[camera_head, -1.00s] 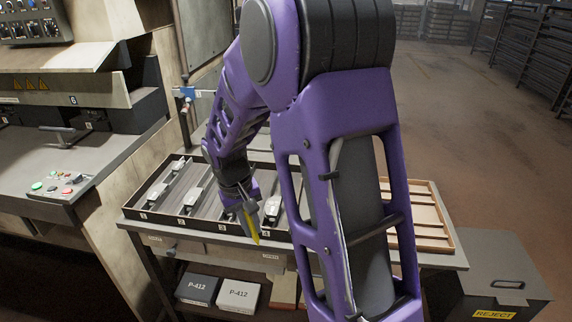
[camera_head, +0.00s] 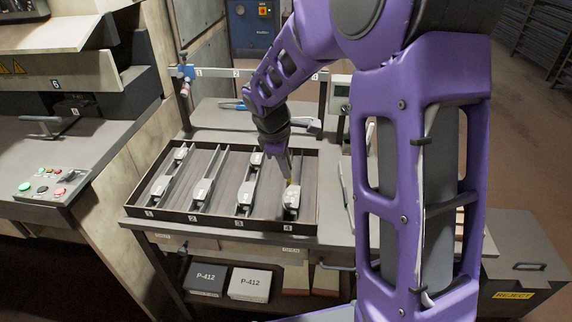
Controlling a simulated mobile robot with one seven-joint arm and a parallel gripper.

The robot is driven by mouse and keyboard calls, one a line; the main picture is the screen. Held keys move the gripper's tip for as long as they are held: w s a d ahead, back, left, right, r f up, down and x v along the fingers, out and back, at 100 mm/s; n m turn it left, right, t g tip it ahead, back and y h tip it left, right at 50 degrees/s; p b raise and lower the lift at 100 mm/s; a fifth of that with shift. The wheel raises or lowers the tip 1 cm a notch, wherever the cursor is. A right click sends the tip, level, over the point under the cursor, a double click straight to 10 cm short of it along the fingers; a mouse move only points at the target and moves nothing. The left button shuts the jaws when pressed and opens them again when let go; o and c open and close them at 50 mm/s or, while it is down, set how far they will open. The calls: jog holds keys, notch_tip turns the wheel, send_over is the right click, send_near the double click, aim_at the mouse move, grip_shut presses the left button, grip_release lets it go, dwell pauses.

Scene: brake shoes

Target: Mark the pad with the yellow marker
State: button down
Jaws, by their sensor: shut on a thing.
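My gripper (camera_head: 287,166) is over the right part of the tray and shut on the yellow marker (camera_head: 289,181). Only a small piece of the marker shows below the fingers, pointing down. Its tip is at or just above the grey pad (camera_head: 291,199) in lane 4; I cannot tell whether it touches. Other grey pads lie in the tray, such as one in lane 3 (camera_head: 245,193), one in lane 2 (camera_head: 203,189) and one in lane 1 (camera_head: 160,186). The tray (camera_head: 191,217) has a dark rim and numbered lanes. No mark on the pads can be made out.
A machine with a button panel (camera_head: 54,188) stands at the left. A reject bin (camera_head: 524,262) stands at the right. My own arm hides the bench's right side.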

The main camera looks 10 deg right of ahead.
jog(key=shift+w+a+f+n, duration=0.1)
jog(key=shift+n, duration=0.3)
notch_tip(320, 180, down, 6)
jog(key=b, duration=0.5)
jog(key=shift+f+b, duration=0.4)
jog(key=shift+b, duration=0.2)
dwell(0.5)
jog(key=shift+w+r+p, duration=0.15)
jog(key=shift+w+p, duration=0.1)
jog(key=shift+p, duration=0.05)
jog(key=shift+w+d+p, duration=0.35)
jog(key=shift+w, duration=0.35)
dwell(0.6)
jog(key=shift+w+d+p, duration=0.2)
jog(key=shift+w+p, duration=0.25)
jog(key=shift+w, duration=0.15)
jog(key=shift+w+d+p, duration=0.2)
jog(key=shift+w+p, duration=0.2)
jog(key=shift+w, duration=0.2)
dwell(0.7)
